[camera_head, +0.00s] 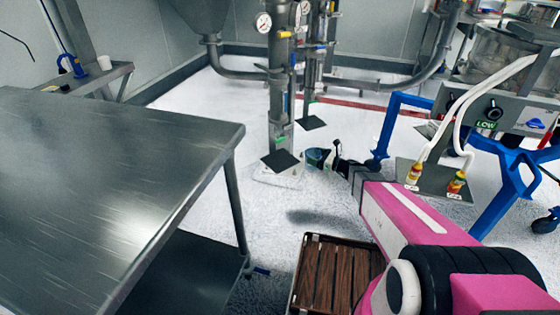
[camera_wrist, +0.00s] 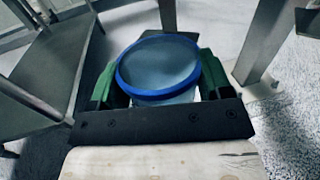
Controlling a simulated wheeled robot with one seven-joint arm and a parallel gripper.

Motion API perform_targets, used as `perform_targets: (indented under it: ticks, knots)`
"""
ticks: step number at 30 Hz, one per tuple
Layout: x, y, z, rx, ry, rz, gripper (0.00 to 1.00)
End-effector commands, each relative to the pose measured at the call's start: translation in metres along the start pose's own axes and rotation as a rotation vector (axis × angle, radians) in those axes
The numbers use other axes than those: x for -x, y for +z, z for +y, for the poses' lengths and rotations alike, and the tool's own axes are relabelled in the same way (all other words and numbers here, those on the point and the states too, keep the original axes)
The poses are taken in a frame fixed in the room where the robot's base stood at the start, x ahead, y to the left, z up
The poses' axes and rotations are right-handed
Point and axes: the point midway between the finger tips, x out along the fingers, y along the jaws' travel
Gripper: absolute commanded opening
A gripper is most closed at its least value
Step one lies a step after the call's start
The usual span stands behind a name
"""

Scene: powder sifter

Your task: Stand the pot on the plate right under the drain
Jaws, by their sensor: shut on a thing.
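My gripper (camera_head: 322,158) is stretched out low over the floor in the head view. In the wrist view its green-padded fingers (camera_wrist: 158,80) are shut on a round pot (camera_wrist: 158,66) with a blue rim and a grey-blue top. The pot looks upright; its lower part is hidden behind the dark gripper body. In the head view only a small part of the pot shows at the gripper's end. I cannot tell which opening is the drain.
A steel table (camera_head: 110,160) fills the left. A brown slatted crate (camera_head: 335,272) stands on the floor below my arm. A blue-framed machine (camera_head: 505,170) with white hoses stands at the right.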

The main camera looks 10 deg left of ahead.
Motion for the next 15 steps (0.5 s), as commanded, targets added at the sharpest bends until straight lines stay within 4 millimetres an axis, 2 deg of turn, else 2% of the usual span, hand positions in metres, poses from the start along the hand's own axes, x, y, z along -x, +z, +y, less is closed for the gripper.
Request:
perform_targets:
  ticks: [5,15]
  knots:
    - [-0.017,-0.006,0.005,0.0,0.012,-0.001,0.49]
    - [-0.095,-0.007,0.005,0.0,0.011,0.0,0.49]
